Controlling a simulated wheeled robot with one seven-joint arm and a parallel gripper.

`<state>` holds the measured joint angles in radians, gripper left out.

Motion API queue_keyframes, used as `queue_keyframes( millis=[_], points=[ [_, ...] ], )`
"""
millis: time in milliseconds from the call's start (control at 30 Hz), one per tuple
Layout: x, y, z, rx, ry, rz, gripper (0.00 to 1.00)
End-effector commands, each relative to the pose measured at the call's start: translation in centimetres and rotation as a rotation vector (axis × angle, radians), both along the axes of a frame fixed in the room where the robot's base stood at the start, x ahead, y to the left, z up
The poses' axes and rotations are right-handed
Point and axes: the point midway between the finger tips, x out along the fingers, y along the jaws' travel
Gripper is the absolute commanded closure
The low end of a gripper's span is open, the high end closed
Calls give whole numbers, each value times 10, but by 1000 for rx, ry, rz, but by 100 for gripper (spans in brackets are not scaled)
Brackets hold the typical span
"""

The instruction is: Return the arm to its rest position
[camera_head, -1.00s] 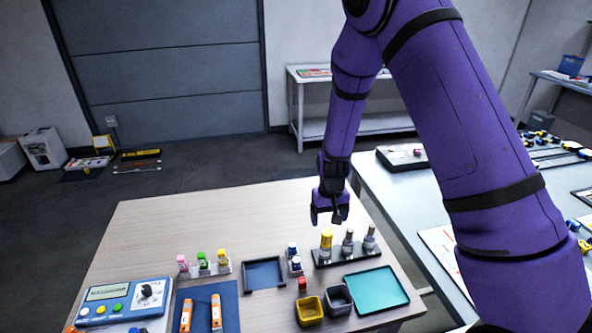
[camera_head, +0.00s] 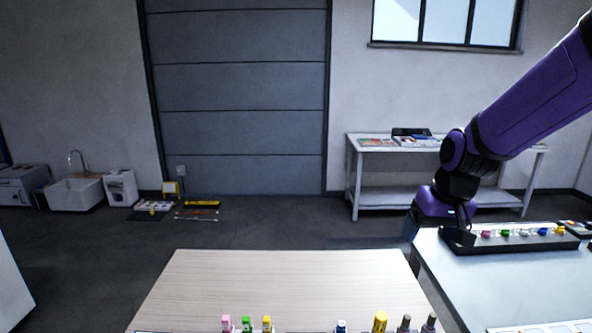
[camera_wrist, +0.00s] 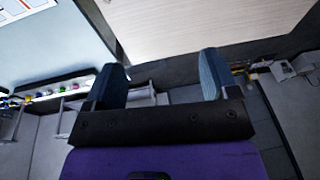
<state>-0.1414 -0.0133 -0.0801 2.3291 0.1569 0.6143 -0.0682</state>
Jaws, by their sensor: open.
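My purple arm (camera_head: 530,95) comes in from the upper right of the head view and bends down at a dark joint. My gripper (camera_head: 437,233) hangs at the right, near the gap between the wooden table and the grey table; part of it is hard to make out. In the wrist view my gripper (camera_wrist: 162,68) shows two blue-grey fingers wide apart, with nothing held between them.
The wooden table (camera_head: 285,280) has several small bottles (camera_head: 380,322) along the picture's bottom edge. The grey table (camera_head: 480,285) carries a dark rack (camera_head: 512,240) of coloured pieces close to my gripper. A white bench (camera_head: 385,190) stands behind. The floor between is clear.

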Motion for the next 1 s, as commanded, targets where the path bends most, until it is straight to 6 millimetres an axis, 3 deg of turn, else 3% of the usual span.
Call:
queue_keyframes(
  millis=[200, 500, 800, 1000],
  points=[
    [-45, -11, 49, -4, -66, 0, 20],
    [-113, -25, 95, -30, -149, -7, 20],
    [-179, -36, 117, -75, -223, -25, 20],
    [-201, -39, 121, -93, -247, -34, 20]
  ],
)
